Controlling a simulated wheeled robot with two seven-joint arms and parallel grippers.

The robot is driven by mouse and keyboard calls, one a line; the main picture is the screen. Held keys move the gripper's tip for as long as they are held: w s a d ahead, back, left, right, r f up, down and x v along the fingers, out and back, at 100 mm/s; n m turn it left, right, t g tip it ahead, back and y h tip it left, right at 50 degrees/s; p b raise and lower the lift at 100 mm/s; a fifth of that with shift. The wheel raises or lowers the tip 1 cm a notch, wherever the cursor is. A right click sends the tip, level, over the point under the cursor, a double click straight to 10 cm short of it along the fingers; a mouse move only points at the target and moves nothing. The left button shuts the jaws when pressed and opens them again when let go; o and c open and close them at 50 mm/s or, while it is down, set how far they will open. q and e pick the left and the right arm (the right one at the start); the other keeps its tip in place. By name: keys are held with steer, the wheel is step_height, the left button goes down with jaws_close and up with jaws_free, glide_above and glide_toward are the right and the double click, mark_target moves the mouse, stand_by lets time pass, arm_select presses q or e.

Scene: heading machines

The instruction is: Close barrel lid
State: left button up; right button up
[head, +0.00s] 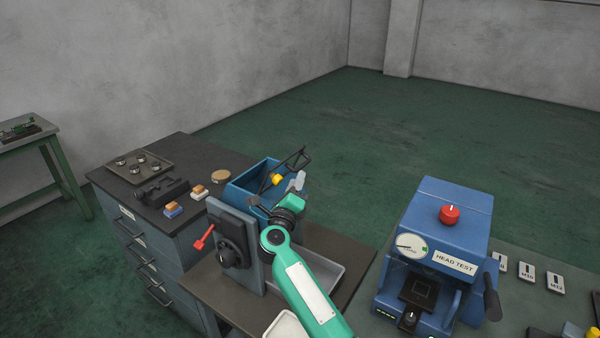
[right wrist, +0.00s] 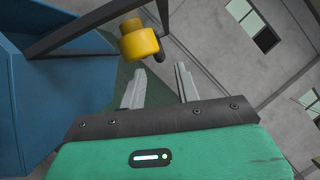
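A blue open-topped box-like housing (head: 244,192) stands behind a grey machine plate on the bench; it also fills the left of the right wrist view (right wrist: 50,100). A dark frame (head: 296,160), which looks like the lid, stands tilted up over it. A yellow knob (head: 277,179) sits on the frame; in the right wrist view the knob (right wrist: 140,42) is just beyond the fingertips. My right gripper (head: 298,183) is beside the housing's right side. Its fingers (right wrist: 164,75) are apart with nothing between them. My left gripper is not in view.
The grey plate carries a black dial (head: 230,254) and red lever (head: 204,238). A dark cabinet (head: 130,198) with small parts is at left. A blue HEAD TEST machine (head: 447,225) stands at right.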

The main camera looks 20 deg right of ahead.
mark_target(300, 168)
steer(key=x, duration=0.4)
steer(key=shift+w+d+r+b, duration=0.15)
steer(key=shift+w+d+b, duration=0.1)
steer(key=shift+w+b, duration=0.1)
steer(key=shift+s, duration=0.1)
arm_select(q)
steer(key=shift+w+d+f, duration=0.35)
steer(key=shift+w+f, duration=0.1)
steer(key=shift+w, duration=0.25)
arm_select(e)
jaws_close()
